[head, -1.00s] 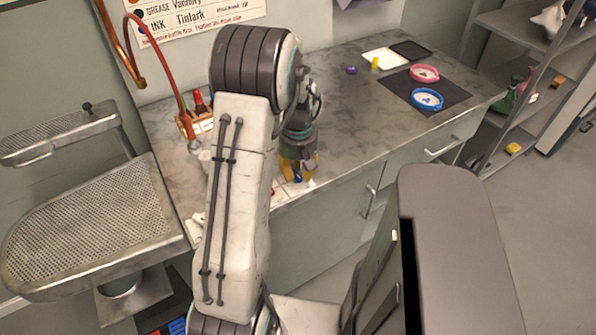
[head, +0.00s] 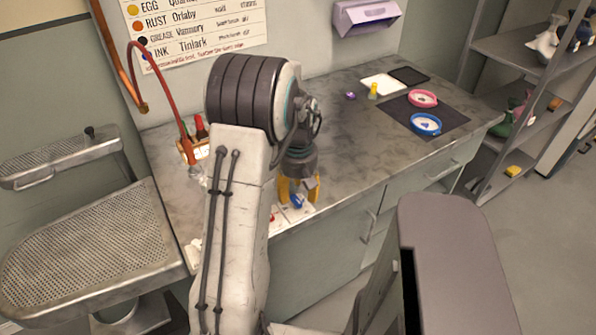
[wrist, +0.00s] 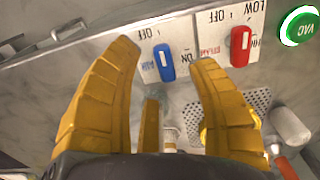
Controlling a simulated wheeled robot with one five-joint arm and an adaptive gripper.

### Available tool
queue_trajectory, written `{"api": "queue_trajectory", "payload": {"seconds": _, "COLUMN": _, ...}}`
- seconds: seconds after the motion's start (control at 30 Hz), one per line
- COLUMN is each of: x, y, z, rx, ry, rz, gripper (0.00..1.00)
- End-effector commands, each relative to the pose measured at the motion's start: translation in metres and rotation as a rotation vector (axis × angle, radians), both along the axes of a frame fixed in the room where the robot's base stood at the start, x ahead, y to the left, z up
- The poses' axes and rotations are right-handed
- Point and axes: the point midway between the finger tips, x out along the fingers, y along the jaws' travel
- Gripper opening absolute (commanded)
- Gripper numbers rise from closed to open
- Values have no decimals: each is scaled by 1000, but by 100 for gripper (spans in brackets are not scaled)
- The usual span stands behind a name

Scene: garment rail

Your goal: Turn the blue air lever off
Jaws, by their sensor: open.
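The blue air lever (wrist: 164,62) is on a white label plate at the bench's front edge. In the wrist view its handle hangs down the picture, with OFF printed above it. It also shows as a small blue spot in the head view (head: 297,201). My gripper (wrist: 165,56) has its yellow fingers apart, one to each side of the blue lever. I see no clear contact with it. In the head view my gripper (head: 297,187) is just over the lever at the bench front.
A red lever (wrist: 240,46) stands close right of my right finger, with a green VAC button (wrist: 299,26) beyond. Bottles (head: 200,130) stand at the bench's left. The bench middle is clear.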

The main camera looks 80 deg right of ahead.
Motion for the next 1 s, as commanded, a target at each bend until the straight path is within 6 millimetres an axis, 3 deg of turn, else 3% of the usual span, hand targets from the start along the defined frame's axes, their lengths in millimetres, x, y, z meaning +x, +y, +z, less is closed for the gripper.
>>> {"api": "queue_trajectory", "payload": {"seconds": 0.2, "x": 0, "y": -1, "z": 40, "rx": -5, "ry": 1, "rz": 0, "gripper": 53}}
{"api": "queue_trajectory", "payload": {"seconds": 0.5, "x": 0, "y": -1, "z": 81, "rx": -3, "ry": 0, "rz": 0, "gripper": 53}}
{"api": "queue_trajectory", "payload": {"seconds": 0.7, "x": 0, "y": 0, "z": 94, "rx": 0, "ry": 0, "rz": 1, "gripper": 53}}
{"api": "queue_trajectory", "payload": {"seconds": 1.0, "x": 0, "y": 0, "z": 97, "rx": 1, "ry": 0, "rz": 1, "gripper": 53}}
